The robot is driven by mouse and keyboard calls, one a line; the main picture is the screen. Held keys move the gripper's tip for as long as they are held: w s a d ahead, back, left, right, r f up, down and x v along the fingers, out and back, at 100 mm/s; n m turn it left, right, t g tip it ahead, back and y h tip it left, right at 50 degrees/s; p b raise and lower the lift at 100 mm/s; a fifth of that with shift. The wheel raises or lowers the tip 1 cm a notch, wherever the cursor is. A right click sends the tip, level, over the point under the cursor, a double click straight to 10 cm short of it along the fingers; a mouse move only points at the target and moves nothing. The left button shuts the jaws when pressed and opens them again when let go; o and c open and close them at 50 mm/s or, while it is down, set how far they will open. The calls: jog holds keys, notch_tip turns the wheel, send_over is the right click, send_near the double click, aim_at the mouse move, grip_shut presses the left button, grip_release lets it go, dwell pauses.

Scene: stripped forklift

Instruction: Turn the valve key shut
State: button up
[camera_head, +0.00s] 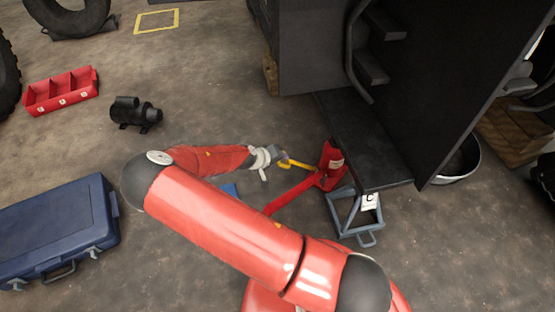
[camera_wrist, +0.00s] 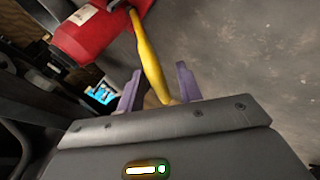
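The valve key (camera_head: 299,164) is a slim yellow bar sticking out from the red jack-like cylinder (camera_head: 331,158) toward my gripper (camera_head: 279,154). In the wrist view the yellow key (camera_wrist: 149,57) runs from the red body (camera_wrist: 92,38) at the top down between the two purple fingers of my gripper (camera_wrist: 158,70). The fingers stand apart, with a gap visible on each side of the key. Whether either finger touches it cannot be told.
A grey-blue stand (camera_head: 346,216) with a labelled card is beside the red cylinder, under the dark forklift step (camera_head: 365,140). A red bar (camera_head: 292,194) slopes down-left from the cylinder. A blue case (camera_head: 55,228), red tray (camera_head: 60,92) and black pump-like part (camera_head: 136,113) lie left.

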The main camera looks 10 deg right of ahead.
jog(key=shift+a, duration=0.1)
jog(key=p+v, duration=0.1)
jog(key=v, duration=0.6)
jog(key=shift+r+p, duration=0.3)
jog(key=shift+s+a+r, duration=0.1)
jog(key=shift+a, duration=0.05)
notch_tip(320, 180, up, 15)
jog(key=p, duration=1.2)
